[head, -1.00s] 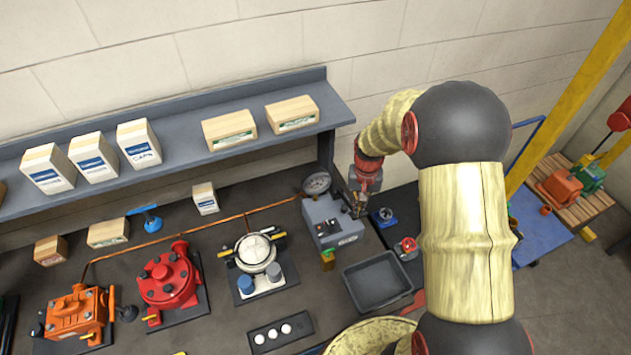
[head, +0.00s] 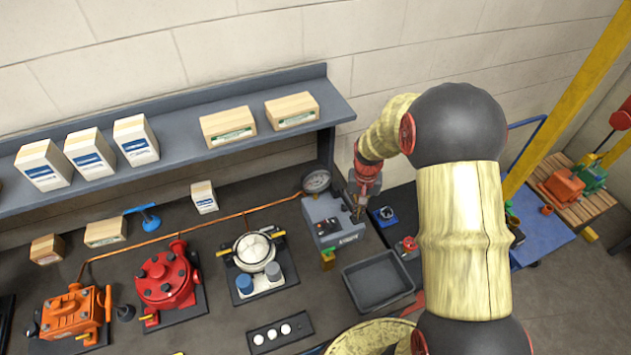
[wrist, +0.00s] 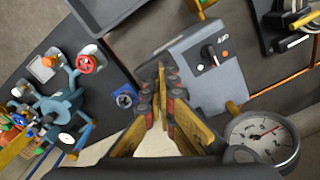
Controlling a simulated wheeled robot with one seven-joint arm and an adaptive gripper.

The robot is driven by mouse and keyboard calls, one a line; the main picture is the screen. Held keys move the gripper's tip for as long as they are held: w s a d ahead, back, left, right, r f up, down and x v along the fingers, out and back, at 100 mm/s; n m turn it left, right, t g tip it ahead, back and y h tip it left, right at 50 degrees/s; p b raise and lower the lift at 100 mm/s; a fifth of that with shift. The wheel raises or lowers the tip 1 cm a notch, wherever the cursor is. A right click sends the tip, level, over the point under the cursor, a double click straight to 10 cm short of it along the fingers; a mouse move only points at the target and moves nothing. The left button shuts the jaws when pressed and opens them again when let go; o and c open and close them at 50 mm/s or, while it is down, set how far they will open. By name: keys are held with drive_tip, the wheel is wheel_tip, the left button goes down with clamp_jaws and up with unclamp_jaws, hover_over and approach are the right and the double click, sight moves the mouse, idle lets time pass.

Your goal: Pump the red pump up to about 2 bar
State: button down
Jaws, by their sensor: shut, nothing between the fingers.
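The red pump (head: 165,278) stands on a dark plate on the bench, left of the white pump. A copper pipe runs behind the pumps to a grey control box (head: 333,220) with a round gauge (head: 316,181) at its back. In the wrist view the box (wrist: 208,68) shows a dark switch knob (wrist: 208,52); the gauge (wrist: 262,142) has a red needle, its numbers too small to read. My gripper (head: 360,213) is at the box's right side. In the wrist view its fingertips (wrist: 161,72) are together and empty, beside the box's edge.
An orange pump (head: 73,312) and a white pump (head: 258,258) flank the red pump. A black tray (head: 378,283) lies in front of the box. A blue-based part (head: 385,214) and a red valve (head: 408,244) stand to its right. A shelf (head: 180,125) with boxes runs above.

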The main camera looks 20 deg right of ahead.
drive_tip(key=shift+f+b, duration=0.7)
drive_tip(key=shift+f, duration=0.5)
drive_tip(key=shift+r+p, duration=1.55)
drive_tip(key=shift+r, duration=1.05)
drive_tip(key=shift+f, duration=0.15)
drive_tip(key=shift+f+b, duration=1.75)
drive_tip(key=shift+f, duration=0.7)
drive_tip(key=shift+r+p, duration=1.55)
drive_tip(key=shift+r, duration=1.15)
wheel_tip(320, 180, up, 5)
drive_tip(key=p, duration=0.3)
